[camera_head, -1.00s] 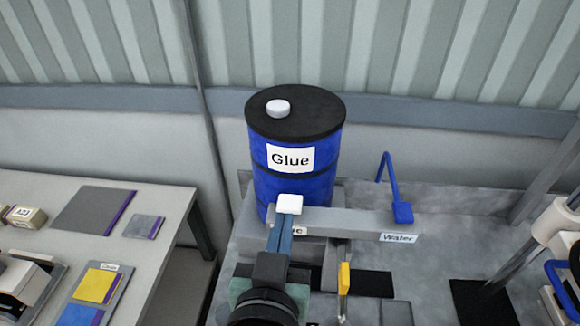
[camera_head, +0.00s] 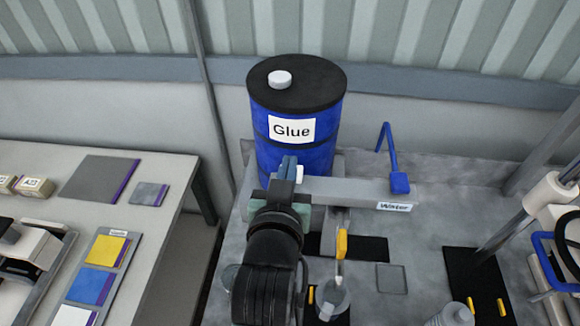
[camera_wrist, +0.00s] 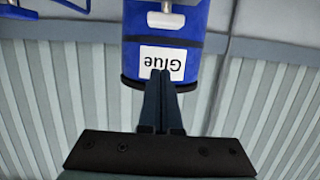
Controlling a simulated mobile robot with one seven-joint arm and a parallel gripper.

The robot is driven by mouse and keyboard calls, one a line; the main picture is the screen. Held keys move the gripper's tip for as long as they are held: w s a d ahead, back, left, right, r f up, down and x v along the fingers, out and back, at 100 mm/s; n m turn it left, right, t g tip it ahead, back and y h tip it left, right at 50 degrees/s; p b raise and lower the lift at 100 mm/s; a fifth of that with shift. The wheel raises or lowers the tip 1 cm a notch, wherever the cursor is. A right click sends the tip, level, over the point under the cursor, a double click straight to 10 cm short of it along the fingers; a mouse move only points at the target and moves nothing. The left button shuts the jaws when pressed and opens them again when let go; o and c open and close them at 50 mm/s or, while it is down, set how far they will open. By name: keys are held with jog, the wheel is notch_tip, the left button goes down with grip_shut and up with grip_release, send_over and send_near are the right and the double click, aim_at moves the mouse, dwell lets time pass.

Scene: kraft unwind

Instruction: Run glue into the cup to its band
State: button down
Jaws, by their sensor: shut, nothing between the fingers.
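The blue drum (camera_head: 292,163) with a black lid and a "Glue" label stands at the back of the bench. A white tap handle (camera_head: 299,174) shows at its front, partly hidden by my gripper; it also shows in the wrist view (camera_wrist: 165,20). My gripper (camera_head: 288,163) is shut and empty in front of the drum; its fingertips in the wrist view (camera_wrist: 160,73) overlap the label's lower part. No band can be made out. The glue outlet is hidden by my arm.
A grey beam (camera_head: 350,189) with a "Water" label (camera_head: 394,207) and a blue lever (camera_head: 398,182) runs to the right. Black mats (camera_head: 362,248) lie on the bench. A grey bottle (camera_head: 456,315) is at the front. A side table (camera_head: 150,226) with coloured pads stands left.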

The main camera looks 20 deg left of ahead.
jog(key=x, duration=0.2)
jog(key=shift+w+a+p, duration=0.15)
jog(key=shift+w+p, duration=0.2)
jog(key=shift+w, duration=0.05)
notch_tip(320, 180, down, 3)
jog(key=shift+s+r+p, duration=0.1)
jog(key=shift+r+p, duration=0.05)
jog(key=shift+p, duration=0.2)
jog(key=shift+f, duration=0.7)
jog(key=shift+f, duration=0.1)
jog(key=shift+s+f+b, duration=0.1)
jog(key=shift+f+b, duration=0.55)
jog(key=shift+f, duration=0.35)
dwell(1.8)
dwell(2.1)
